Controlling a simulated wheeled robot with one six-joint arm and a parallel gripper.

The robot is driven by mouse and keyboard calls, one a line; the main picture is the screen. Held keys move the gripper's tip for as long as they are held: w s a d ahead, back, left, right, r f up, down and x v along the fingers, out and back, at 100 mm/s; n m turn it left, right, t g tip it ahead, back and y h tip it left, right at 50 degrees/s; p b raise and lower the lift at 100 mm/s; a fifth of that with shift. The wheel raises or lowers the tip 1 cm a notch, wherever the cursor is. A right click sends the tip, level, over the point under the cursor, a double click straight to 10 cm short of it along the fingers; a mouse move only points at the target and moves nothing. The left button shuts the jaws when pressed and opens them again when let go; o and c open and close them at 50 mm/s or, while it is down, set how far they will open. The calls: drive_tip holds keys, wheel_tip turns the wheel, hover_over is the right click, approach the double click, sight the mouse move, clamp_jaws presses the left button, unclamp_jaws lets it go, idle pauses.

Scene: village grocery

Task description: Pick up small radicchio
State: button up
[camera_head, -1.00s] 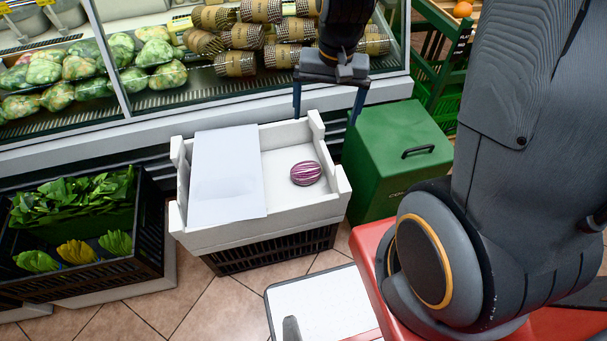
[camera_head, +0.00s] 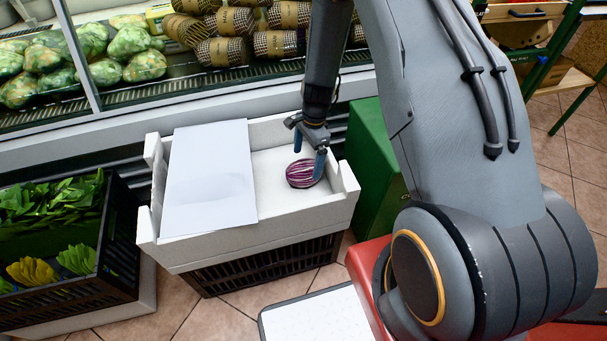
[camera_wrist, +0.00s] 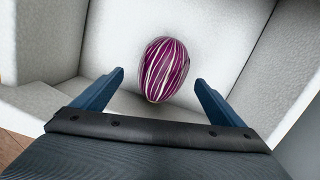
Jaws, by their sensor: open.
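The small radicchio (camera_head: 300,174), purple with white veins, lies in the open right part of a white foam crate (camera_head: 263,243). It also shows in the wrist view (camera_wrist: 167,69), upper middle, just beyond the fingertips and roughly centred between them. My gripper (camera_head: 309,158) reaches down into the crate right at the radicchio, one blue finger overlapping its right side in the head view. In the wrist view my gripper (camera_wrist: 159,82) is open with nothing between its fingers. I cannot tell whether a finger touches the radicchio.
A white board (camera_head: 209,178) covers the crate's left part. The crate walls rise close around the radicchio. A green bin (camera_head: 372,150) stands to the right, a black crate of greens (camera_head: 120,240) to the left, and the glass-fronted display (camera_head: 120,110) behind.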

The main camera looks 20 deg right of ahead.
sight(304, 170)
drive_tip(key=f, duration=0.4)
drive_tip(key=a+f, duration=0.1)
drive_tip(key=f, duration=0.1)
drive_tip(key=shift+w, duration=0.15)
drive_tip(key=c, duration=1.4)
drive_tip(key=shift+o, duration=0.2)
